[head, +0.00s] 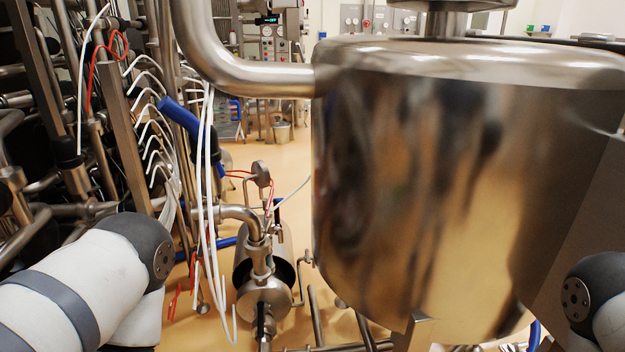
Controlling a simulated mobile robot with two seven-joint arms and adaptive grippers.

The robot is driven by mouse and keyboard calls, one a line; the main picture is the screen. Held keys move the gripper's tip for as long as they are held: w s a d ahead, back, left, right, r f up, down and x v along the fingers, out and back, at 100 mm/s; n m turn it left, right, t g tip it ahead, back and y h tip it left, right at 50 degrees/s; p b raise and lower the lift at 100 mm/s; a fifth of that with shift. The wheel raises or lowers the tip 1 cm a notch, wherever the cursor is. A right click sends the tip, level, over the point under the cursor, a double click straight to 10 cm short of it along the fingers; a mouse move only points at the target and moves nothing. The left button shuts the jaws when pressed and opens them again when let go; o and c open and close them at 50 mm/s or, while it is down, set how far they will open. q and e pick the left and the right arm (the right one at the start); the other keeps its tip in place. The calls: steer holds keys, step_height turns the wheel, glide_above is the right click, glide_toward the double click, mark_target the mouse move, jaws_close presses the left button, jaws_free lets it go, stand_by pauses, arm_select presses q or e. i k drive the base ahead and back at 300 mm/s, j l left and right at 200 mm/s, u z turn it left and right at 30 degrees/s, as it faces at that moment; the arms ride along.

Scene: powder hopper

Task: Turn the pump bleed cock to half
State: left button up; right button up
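A steel pump-like unit (264,297) with a round front sits low in the middle of the head view, below a bent steel pipe (237,213). A narrow black lever-like part (261,320) stands roughly upright in front of it. A thin side pipe with a small fitting (304,261) rises at its right. I cannot tell for sure which of these small parts is the bleed cock, or its setting. My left arm shows at the lower left and my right arm at the lower right edge. Neither gripper is in view.
A large shiny steel vessel (450,190) fills the right half. Dense pipework stands at the left, with white hoses (206,190) hanging left of the pump and a blue-handled part (178,113) above. Open tan floor (285,155) lies behind the pump.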

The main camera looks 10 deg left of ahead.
mark_target(267, 225)
steer(key=i+j+z, duration=0.35)
steer(key=j, duration=0.3)
steer(key=i+j+z, duration=0.15)
steer(key=j, duration=0.25)
steer(key=i+j+z, duration=0.2)
steer(key=j, duration=0.15)
